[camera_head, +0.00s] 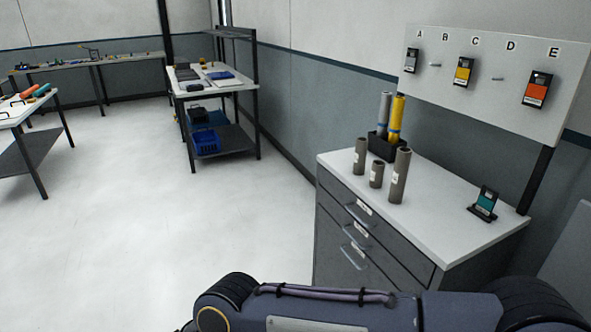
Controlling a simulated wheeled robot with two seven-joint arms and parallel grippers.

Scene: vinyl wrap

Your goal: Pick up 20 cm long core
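Three grey-brown hollow cores stand upright on the white top of a drawer cabinet (440,235) at the right. The tallest core (399,178) is nearest the front, the shortest core (376,175) is in the middle, and a medium-height core (360,156) is at the left. Part of one of my arms crosses the bottom of the view, below the cabinet top. Neither gripper shows.
Behind the cores, a black holder (381,148) bears a grey roll (384,113) and a yellow roll (397,115). A teal device (486,201) stands at the cabinet's right. A lettered board (500,80) rises behind.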

